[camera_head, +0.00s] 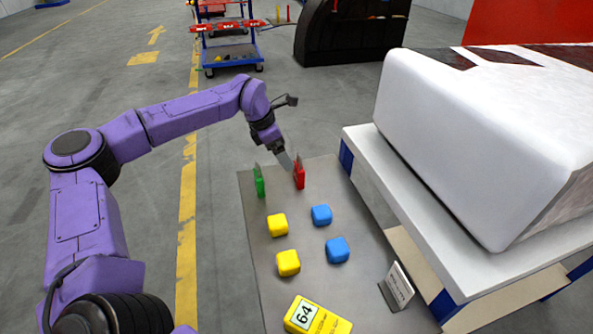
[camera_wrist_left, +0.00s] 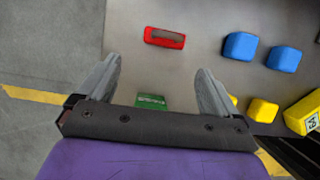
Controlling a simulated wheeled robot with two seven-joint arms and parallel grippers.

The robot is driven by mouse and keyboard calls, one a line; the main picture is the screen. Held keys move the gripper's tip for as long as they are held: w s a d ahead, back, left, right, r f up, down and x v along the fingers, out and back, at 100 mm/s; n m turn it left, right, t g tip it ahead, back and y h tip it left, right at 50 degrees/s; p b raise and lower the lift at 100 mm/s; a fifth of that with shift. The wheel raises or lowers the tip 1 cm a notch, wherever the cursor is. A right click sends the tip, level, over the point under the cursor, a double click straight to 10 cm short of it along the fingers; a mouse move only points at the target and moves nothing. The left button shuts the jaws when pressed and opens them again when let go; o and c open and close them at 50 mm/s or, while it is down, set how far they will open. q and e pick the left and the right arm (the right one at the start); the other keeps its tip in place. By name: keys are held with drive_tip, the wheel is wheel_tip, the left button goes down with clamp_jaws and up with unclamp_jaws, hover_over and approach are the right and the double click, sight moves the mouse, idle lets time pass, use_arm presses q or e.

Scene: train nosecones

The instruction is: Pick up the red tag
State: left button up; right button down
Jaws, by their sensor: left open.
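The red tag (camera_head: 299,177) stands upright near the far edge of the grey table (camera_head: 297,222) in the head view. In the left wrist view the red tag (camera_wrist_left: 165,38) lies just beyond my fingertips, across the space between them. My left gripper (camera_head: 286,162) is beside the red tag in the head view; whether it touches the tag cannot be told. In the wrist view the left gripper (camera_wrist_left: 157,65) has its fingers spread, with nothing held between them. The green tag (camera_head: 259,182) stands left of the red one; its green top (camera_wrist_left: 151,100) shows between my finger bases. My right gripper is not in view.
Two yellow blocks (camera_head: 278,225) and two blue blocks (camera_head: 321,215) sit nearer on the table. A yellow box marked 64 (camera_head: 315,316) and a small sign (camera_head: 398,287) are nearer still. A large white nosecone (camera_head: 450,130) on a stand borders the right side.

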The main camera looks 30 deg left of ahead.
sight(298, 166)
use_arm(q)
drive_tip(key=w+d+f, duration=0.1)
drive_tip(key=f, duration=0.1)
drive_tip(key=w+d+f+p, duration=0.1)
drive_tip(key=f, duration=0.1)
drive_tip(key=w+d+f, duration=0.1)
drive_tip(key=f, duration=0.1)
drive_tip(key=shift+w+d+p, duration=0.1)
drive_tip(key=shift+w+p, duration=0.1)
drive_tip(key=shift+p, duration=0.1)
drive_tip(key=shift+w+d+f, duration=0.1)
drive_tip(key=shift+f, duration=0.4)
drive_tip(key=c, duration=1.1)
